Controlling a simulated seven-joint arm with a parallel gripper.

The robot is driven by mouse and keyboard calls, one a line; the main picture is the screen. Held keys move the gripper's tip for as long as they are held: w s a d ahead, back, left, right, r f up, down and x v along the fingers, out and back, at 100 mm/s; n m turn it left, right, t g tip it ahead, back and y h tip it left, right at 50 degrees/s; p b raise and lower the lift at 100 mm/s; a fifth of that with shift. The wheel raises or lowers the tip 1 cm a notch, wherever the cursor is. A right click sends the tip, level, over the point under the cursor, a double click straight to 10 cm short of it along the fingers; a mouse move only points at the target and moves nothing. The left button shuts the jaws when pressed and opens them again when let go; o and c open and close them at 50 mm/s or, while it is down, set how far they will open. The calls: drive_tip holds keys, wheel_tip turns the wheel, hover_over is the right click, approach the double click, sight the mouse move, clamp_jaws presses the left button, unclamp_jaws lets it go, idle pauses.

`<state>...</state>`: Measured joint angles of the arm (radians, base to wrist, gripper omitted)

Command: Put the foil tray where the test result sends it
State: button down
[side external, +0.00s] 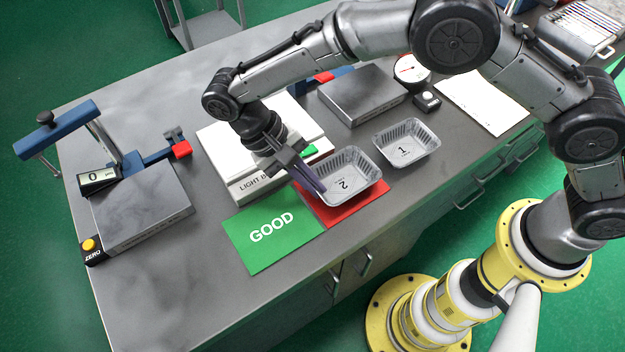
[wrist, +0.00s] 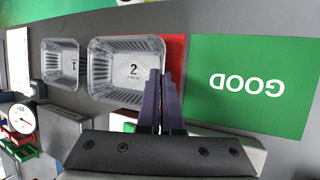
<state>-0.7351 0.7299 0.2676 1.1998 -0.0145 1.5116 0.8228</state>
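The foil tray marked 2 (side external: 356,185) is empty and appears over the red mat (side external: 366,208), covering much of it; I cannot tell if it touches the mat. It also shows in the wrist view (wrist: 105,90). My gripper (side external: 308,180) is at its left rim, fingers pointing down, and appears shut on the tray wall. In the wrist view the fingers (wrist: 160,80) lie close together, one on each side of the rim. The green GOOD mat (side external: 255,243) is bare, left of the red mat. The red mat's label is hidden.
Foil tray 1 (side external: 428,148) stands to the right. The white light box (side external: 215,140) is behind the mats. A grey tester with a 0 display (side external: 140,208) is at the left, another grey block (side external: 360,97) and a dial gauge (side external: 412,70) at the back. White paper (side external: 482,100) lies right.

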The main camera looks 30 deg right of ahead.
drive_tip(key=shift+f, duration=0.2)
idle(0.5)
drive_tip(key=c, duration=1)
unclamp_jaws()
drive_tip(key=v, duration=1.2)
